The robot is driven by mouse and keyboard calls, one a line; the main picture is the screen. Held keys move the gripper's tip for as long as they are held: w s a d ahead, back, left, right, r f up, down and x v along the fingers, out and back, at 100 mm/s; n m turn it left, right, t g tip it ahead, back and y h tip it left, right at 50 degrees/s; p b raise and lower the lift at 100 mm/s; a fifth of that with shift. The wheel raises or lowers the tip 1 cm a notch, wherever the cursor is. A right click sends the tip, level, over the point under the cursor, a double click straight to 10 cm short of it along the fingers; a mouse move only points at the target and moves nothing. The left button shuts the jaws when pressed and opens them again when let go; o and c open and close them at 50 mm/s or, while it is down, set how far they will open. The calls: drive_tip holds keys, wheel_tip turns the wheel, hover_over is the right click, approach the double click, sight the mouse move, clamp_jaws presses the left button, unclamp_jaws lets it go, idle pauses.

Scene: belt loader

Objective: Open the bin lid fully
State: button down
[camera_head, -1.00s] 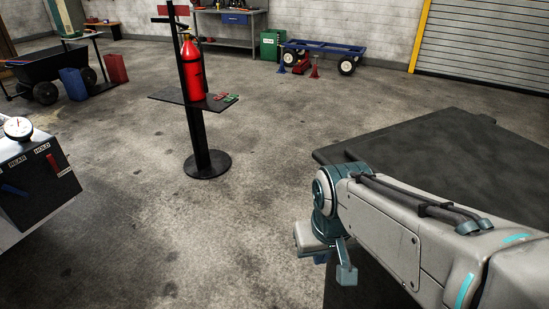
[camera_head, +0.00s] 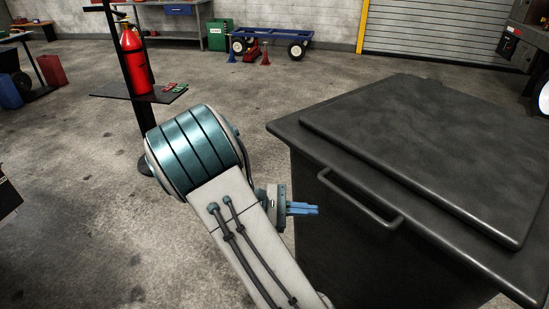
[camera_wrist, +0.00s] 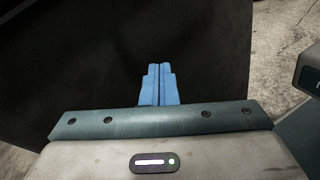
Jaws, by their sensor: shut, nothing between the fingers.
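A large dark grey bin (camera_head: 330,240) stands at the right in the head view. Its flat lid (camera_head: 430,150) is closed on top. A bar handle (camera_head: 358,200) runs along the near left front side, just under the lid edge. My gripper (camera_head: 316,210) is left of the handle and a little lower, apart from it, with its blue fingers pointing right toward the bin's front. The fingers (camera_wrist: 158,68) are together and empty in the wrist view, with the dark bin wall (camera_wrist: 80,60) filling most of the background. The handle does not show in the wrist view.
A black stand (camera_head: 115,92) with a red fire extinguisher (camera_head: 135,60) is behind my arm at the left. A blue cart (camera_head: 270,35) and a green box (camera_head: 220,35) are far back. Concrete floor (camera_head: 70,220) is open at the left.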

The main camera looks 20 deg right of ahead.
drive_tip(key=w+a+f+n+t+h+b, duration=0.3)
drive_tip(key=w+a+n+t+h, duration=0.8)
drive_tip(key=t, duration=0.3)
drive_tip(key=w+d+r+y+p, duration=0.1)
drive_tip(key=w+d+r, duration=0.2)
drive_tip(key=d+r, duration=0.4)
wheel_tip(320, 180, up, 4)
drive_tip(key=shift+w+d+r, duration=0.1)
drive_tip(key=shift+w+d, duration=0.1)
drive_tip(key=shift+d, duration=0.05)
drive_tip(key=shift+d, duration=0.1)
drive_tip(key=shift+r, duration=0.15)
